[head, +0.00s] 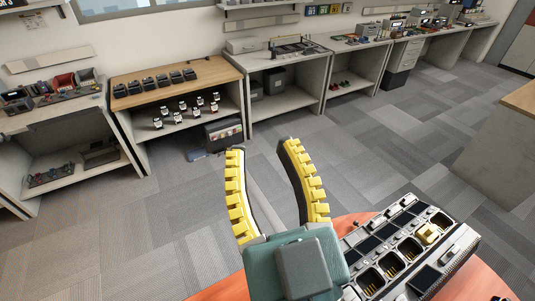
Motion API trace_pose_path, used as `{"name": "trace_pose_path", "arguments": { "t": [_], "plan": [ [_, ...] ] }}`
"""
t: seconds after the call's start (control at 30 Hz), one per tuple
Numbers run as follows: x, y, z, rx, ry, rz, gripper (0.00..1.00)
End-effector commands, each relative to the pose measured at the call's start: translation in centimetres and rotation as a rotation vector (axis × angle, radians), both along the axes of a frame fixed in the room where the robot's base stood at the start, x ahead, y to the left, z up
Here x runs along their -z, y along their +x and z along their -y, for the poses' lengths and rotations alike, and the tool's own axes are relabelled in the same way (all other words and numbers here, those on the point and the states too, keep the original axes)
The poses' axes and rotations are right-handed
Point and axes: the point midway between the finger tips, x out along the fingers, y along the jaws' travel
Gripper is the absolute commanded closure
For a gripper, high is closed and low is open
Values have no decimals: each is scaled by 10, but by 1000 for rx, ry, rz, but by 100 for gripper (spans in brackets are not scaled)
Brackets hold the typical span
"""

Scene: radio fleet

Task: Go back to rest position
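My gripper (264,150) is in the lower middle of the head view, with its two yellow-padded, curved fingers pointing away towards the shelves. The fingers are spread apart with nothing between them, and grey carpet shows through the gap. My gripper is above and to the left of a grey-black charging unit (459,255) with several bays. My wrist hides part of the unit's left side.
An orange-red round table (225,291) is under the unit. Along the back wall stand a wood-topped bench (215,77) with several dark devices, a grey workbench (300,62) and further benches. A counter (505,150) stands at right. The grey carpet (400,135) between is clear.

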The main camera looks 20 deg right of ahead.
Motion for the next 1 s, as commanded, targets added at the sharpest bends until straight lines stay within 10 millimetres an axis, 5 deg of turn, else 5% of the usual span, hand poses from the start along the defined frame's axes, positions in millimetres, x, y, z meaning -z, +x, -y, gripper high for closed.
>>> {"name": "trace_pose_path", "arguments": {
  "t": [0.13,0.27,0.8,0.9,1.0],
  "plan": [
    [1,0,0,-1,2,-2,65],
    [-32,0,0,-1,4,-2,65],
    [-265,0,1,-7,20,-2,65],
    [-282,0,1,-7,21,-2,65],
    [-275,1,1,-5,17,-3,65]
  ]
}}
